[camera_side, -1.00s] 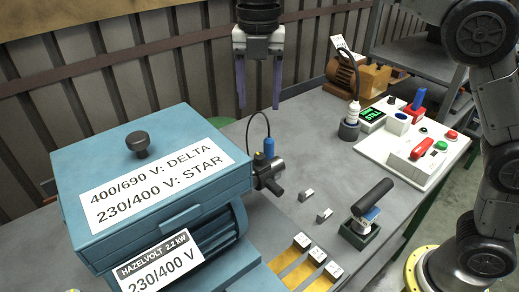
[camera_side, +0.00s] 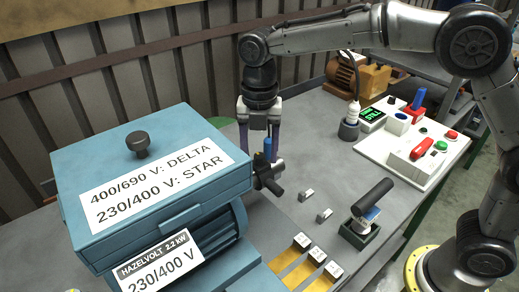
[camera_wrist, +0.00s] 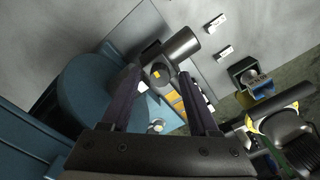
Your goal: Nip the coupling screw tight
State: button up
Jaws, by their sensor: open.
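The dark grey coupling (camera_side: 268,172) sits on the right side of the blue motor. I cannot clearly make out the screw itself in the side view. In the wrist view the fingers stand apart either side of a dark round end with a yellow mark (camera_wrist: 157,73), beside a dark cylinder (camera_wrist: 181,45). Nothing is held.
The blue motor box (camera_side: 150,190) stands close on the left. A black-handled tool (camera_side: 373,198) rests in a dark green holder to the right. Small metal pieces (camera_side: 307,195) lie between. A white control panel (camera_side: 412,145) stands farther right. The bench between is mostly clear.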

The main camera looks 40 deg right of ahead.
grip_shut()
dwell(0.3)
jog(key=m, duration=0.4)
jog(key=shift+m, duration=0.4)
grip_release()
